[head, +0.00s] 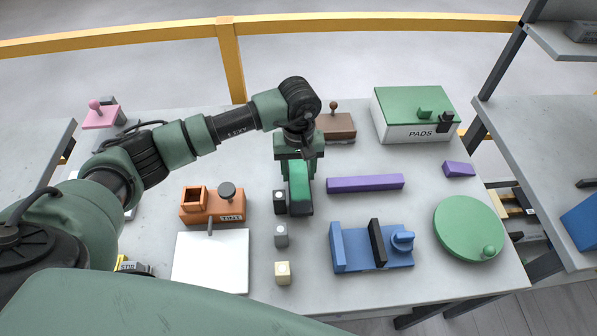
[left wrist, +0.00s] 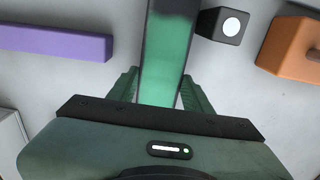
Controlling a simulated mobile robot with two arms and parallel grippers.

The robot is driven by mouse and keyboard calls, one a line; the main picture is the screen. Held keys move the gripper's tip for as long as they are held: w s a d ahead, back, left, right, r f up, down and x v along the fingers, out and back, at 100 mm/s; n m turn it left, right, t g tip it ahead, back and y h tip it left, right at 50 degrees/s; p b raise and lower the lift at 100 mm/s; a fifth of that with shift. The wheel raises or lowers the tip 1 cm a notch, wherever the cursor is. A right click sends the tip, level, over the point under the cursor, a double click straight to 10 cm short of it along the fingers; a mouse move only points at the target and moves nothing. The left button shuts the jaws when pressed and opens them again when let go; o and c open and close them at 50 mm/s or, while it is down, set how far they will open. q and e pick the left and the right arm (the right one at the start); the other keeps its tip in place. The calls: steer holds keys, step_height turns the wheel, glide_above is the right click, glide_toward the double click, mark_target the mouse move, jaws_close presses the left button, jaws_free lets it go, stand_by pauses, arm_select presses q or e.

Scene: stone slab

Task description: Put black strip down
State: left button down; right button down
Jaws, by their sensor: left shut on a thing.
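My left gripper (head: 298,160) points down over the middle of the slab. It is shut on a long strip (head: 299,188), green on its face with black edges and a dark far end. The strip also shows between the fingers in the left wrist view (left wrist: 165,60). Whether it touches the slab (head: 340,284) I cannot tell. A separate plain black bar (head: 377,243) lies across a blue fixture (head: 347,260) at the front right. My right gripper is not in view.
A black block (head: 280,202) with a white dot stands close left of the held strip; grey (head: 281,236) and cream (head: 282,273) blocks stand nearer. A purple bar (head: 365,183) lies to the right, an orange fixture (head: 212,207) to the left. A white plate (head: 211,262) lies front left.

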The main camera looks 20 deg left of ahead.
arm_select(q)
steer(key=shift+f, duration=0.7)
steer(key=shift+f, duration=0.1)
steer(key=c, duration=1.1)
jaws_free()
steer(key=shift+f, duration=0.1)
steer(key=o, duration=0.5)
steer(key=shift+c, duration=0.2)
